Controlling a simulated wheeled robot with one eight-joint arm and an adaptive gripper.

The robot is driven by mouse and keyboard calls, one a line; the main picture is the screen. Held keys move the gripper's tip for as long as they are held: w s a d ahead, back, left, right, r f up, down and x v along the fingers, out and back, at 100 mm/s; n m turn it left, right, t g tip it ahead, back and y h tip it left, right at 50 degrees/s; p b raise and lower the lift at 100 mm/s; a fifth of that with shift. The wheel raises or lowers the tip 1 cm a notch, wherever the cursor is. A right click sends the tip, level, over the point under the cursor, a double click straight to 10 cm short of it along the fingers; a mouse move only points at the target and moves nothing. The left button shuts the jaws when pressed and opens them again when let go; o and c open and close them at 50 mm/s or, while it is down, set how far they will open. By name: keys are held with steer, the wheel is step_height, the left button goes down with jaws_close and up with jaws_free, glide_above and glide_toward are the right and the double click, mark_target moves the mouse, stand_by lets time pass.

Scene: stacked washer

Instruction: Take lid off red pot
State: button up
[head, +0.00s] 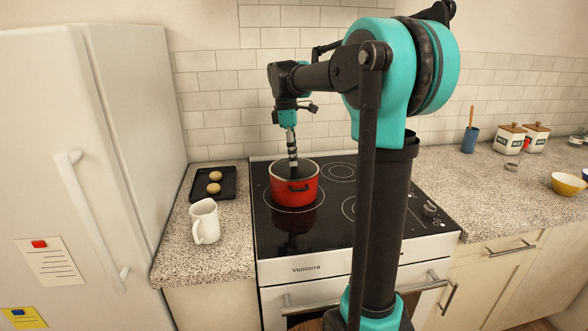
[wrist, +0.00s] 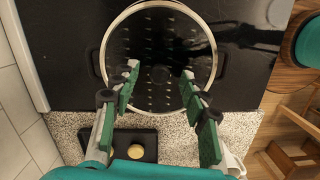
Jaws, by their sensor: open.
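The red pot (head: 294,188) stands on the cooktop's front left burner. Its dark, glassy lid (head: 306,168) sits on top. In the wrist view the lid (wrist: 158,35) is a dark see-through disc with a pale metal rim. A dark knob shows faintly near its middle. My gripper (head: 292,158) points down over the lid. In the wrist view my gripper (wrist: 160,76) is open, with one finger on each side of the lid's middle and nothing visibly held. I cannot tell whether the fingertips touch the lid.
The fridge (head: 90,150) stands further left. Canisters (head: 510,139) and a yellow bowl (head: 566,184) are on the right counter.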

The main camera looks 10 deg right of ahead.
steer(key=shift+f, duration=0.65)
steer(key=shift+c, duration=0.6)
jaws_close()
steer(key=shift+r, duration=0.1)
